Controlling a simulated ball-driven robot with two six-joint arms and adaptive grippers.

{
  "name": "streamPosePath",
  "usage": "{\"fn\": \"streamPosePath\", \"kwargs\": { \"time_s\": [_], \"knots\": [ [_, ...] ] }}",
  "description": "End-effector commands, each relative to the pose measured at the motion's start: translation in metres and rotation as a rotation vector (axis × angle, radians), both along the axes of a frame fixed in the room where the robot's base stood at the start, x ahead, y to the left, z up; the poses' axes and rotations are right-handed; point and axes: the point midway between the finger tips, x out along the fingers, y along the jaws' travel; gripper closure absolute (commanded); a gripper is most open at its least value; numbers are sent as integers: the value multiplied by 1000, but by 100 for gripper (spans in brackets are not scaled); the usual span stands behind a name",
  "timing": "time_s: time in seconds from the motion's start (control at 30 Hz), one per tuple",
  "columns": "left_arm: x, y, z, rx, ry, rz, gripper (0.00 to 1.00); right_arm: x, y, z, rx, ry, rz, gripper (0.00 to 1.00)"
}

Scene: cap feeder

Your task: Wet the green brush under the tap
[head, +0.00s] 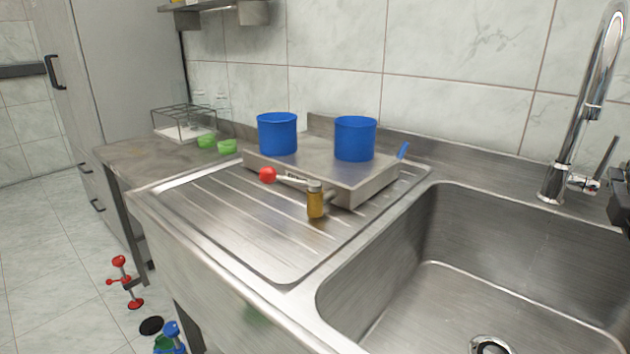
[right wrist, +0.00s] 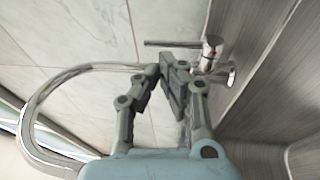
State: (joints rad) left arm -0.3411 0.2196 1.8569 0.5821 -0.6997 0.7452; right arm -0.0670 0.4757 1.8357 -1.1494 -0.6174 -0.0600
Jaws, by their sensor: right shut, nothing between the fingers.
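The chrome tap (head: 583,110) stands at the back right of the steel sink (head: 470,225), with its lever at the right of its base. No water stream shows. The tap (right wrist: 205,58) also shows in the right wrist view, its lever and curved spout beyond my right gripper (right wrist: 164,82). That gripper is shut and empty, its fingers close to the tap in the picture; I cannot tell whether they touch it. A dark part at the right edge of the head view may be this gripper. I cannot make out a green brush in either view. My left gripper is not in view.
A steel box (head: 375,190) on the ridged drainboard (head: 225,215) bears two blue cups (head: 277,134). An amber bottle (head: 316,203) and a red ball-ended object (head: 267,175) are near its front. Green bowls (head: 227,146) and a wire rack (head: 185,122) are farther left. The sink basin looks empty.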

Motion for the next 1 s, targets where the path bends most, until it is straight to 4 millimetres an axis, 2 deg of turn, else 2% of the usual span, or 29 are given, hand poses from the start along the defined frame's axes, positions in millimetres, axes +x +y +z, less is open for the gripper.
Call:
{"fn": "streamPosePath", "kwargs": {
  "time_s": [0.1,0.33,0.5,0.83,1.0],
  "knots": [
    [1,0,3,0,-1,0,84,22,-12,5,-1,-2,-2,100],
    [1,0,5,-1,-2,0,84,50,-28,8,0,0,-1,100],
    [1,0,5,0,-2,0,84,58,-32,9,0,1,0,100],
    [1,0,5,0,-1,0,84,59,-32,9,0,1,0,100],
    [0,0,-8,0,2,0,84,72,-41,11,-2,-1,-1,100]
  ]
}}
